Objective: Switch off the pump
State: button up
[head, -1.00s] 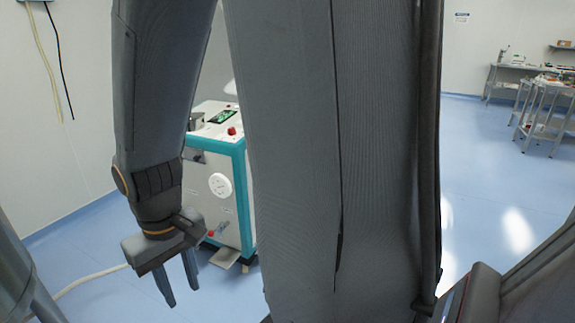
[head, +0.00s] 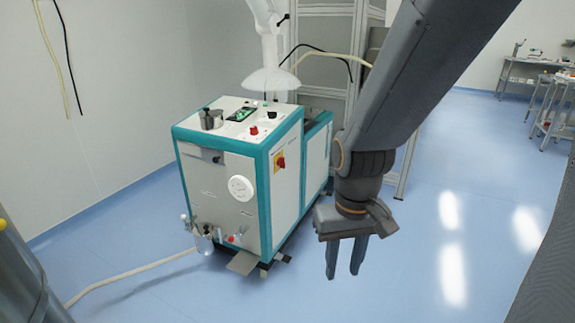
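A white and teal machine cabinet (head: 215,172) stands on the floor left of centre; I cannot tell which part of it is the pump. A red rotary switch on a yellow plate (head: 279,161) is on its right side. A white round dial (head: 241,188) is on its front face. A red button (head: 254,130) and a small lit screen (head: 241,114) are on its top. A small red knob (head: 231,238) is low on the front. My gripper (head: 345,262) points down, open and empty, right of the cabinet and apart from it in the picture.
A white extraction hood (head: 271,80) hangs over the cabinet's top. A pale hose (head: 130,276) runs along the floor to its left. A small pedal plate (head: 243,262) lies at its front foot. Floor to the right (head: 450,200) is clear; benches (head: 525,80) stand far back.

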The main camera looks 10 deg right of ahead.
aim_at(272, 115)
jog(key=k, duration=0.65)
jog(key=z, duration=0.55)
jog(key=i, duration=0.45)
jog(key=z, duration=0.65)
jog(key=i, duration=1.15)
jog(key=u, duration=0.95)
jog(key=i, duration=0.3)
jog(key=u, duration=0.25)
